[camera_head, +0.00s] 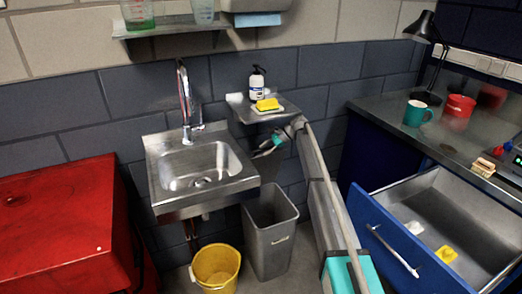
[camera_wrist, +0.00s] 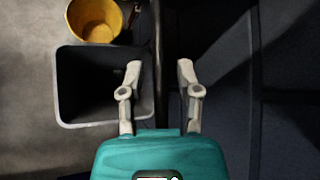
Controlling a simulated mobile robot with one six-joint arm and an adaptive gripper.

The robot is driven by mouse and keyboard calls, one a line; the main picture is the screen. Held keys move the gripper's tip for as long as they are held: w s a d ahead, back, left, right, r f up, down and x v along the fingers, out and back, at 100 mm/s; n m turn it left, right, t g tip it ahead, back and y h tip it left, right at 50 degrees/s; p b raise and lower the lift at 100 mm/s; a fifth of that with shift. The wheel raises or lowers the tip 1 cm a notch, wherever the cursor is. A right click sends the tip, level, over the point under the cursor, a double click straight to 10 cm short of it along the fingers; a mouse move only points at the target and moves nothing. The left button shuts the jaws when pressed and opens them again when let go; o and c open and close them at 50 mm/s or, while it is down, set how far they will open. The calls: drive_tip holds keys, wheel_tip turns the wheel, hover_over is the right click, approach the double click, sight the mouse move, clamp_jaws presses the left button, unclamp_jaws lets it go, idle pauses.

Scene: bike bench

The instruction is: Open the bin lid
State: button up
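The grey bin (camera_head: 272,252) stands on the floor right of the sink, below the small wall shelf. Its top looks open, with the dark inside showing; I cannot make out a separate lid. In the wrist view the bin's rim (camera_wrist: 58,88) is at the upper left, and its mouth reaches under my left finger. My gripper (camera_head: 264,151) is above the bin, near the sink's right edge, apart from the bin. In the wrist view my gripper (camera_wrist: 159,68) has its two fingers spread, with nothing held between them.
A yellow bucket (camera_head: 216,268) stands left of the bin, under the steel sink (camera_head: 202,168). The wall shelf (camera_head: 240,106) holds a bottle (camera_head: 257,84) and a yellow sponge (camera_head: 267,104). An open blue drawer (camera_head: 405,243) juts out at right. A red cabinet (camera_head: 65,220) stands at left.

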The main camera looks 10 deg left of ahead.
sight(275, 151)
drive_tip(key=shift+w+d, duration=0.1)
drive_tip(key=shift+d, duration=0.1)
drive_tip(key=shift+c, duration=0.9)
drive_tip(key=w+d, duration=0.1)
drive_tip(key=d, duration=0.1)
drive_tip(key=w+d+m+t+p, duration=0.1)
drive_tip(key=d, duration=0.2)
drive_tip(key=w+d+t, duration=0.1)
drive_tip(key=w+d, duration=0.1)
drive_tip(key=shift+d+r+m+h, duration=0.15)
drive_tip(key=shift+r+m+h, duration=0.1)
drive_tip(key=shift+m+h, duration=0.15)
clamp_jaws()
drive_tip(key=s+d+f+n+h, duration=0.2)
drive_tip(key=s+d, duration=0.6)
drive_tip(key=s, duration=0.8)
drive_tip(key=s+d+f+n+h, duration=0.2)
drive_tip(key=s+d, duration=0.6)
drive_tip(key=s, duration=0.8)
drive_tip(key=s+d+f+n+h+b, duration=0.1)
drive_tip(key=s+d+f+n+h, duration=0.2)
drive_tip(key=s, duration=1.3)
drive_tip(key=d+n+h, duration=0.2)
drive_tip(key=d+n, duration=0.2)
drive_tip(key=d, duration=0.2)
drive_tip(key=shift+s+a, duration=0.1)
